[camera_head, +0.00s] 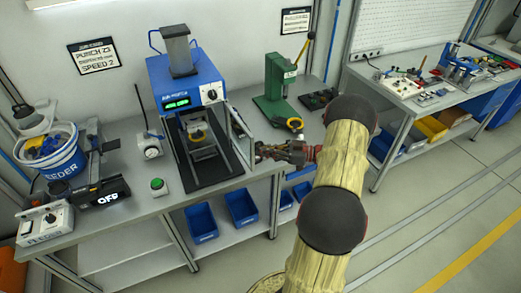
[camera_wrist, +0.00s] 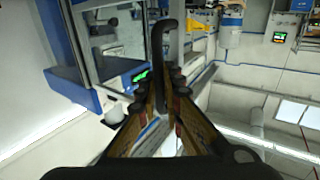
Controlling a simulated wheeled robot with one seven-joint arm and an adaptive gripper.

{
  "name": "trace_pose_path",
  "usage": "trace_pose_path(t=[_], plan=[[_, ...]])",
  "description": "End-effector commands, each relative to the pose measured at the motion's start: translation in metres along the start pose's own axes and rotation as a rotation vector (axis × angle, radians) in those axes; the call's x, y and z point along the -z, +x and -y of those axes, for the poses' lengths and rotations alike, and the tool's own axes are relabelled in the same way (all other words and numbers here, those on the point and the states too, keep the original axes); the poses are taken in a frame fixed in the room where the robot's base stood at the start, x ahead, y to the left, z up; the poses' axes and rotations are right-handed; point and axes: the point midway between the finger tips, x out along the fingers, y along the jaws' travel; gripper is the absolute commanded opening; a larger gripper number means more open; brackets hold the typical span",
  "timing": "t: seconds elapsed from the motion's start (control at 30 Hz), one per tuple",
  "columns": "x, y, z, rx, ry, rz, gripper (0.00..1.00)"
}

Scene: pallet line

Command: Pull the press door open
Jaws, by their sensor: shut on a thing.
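The blue press (camera_head: 185,82) stands on the bench left of centre, with a lit green display and a black knob. Its door (camera_head: 240,134) is a framed clear panel at the press's right side. My gripper (camera_head: 263,151) is at the door's outer edge. In the wrist view, my gripper's fingers (camera_wrist: 166,90) are closed around a dark hooked door handle (camera_wrist: 160,45). The lower part of the handle is hidden between the fingers.
A green hand press (camera_head: 278,90) stands right of the door, with a black tray (camera_head: 318,99) beside it. Blue bins (camera_head: 241,207) are on the shelf below. Open floor lies at right.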

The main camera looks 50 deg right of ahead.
Motion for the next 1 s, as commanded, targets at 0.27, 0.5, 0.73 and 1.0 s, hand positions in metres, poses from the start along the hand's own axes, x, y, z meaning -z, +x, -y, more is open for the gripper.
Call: trace_pose_path(t=[0.27,0.5,0.73,1.0], plan=[[-0.001,0.0,0.001,0.0,0.003,0.0,0.14],[0.0,-0.003,0.0,-0.001,0.001,0.0,0.14],[-0.001,-0.036,0.0,-0.004,0.001,0.001,0.14],[-0.001,-0.091,-0.001,-0.004,0.002,0.0,0.14]])
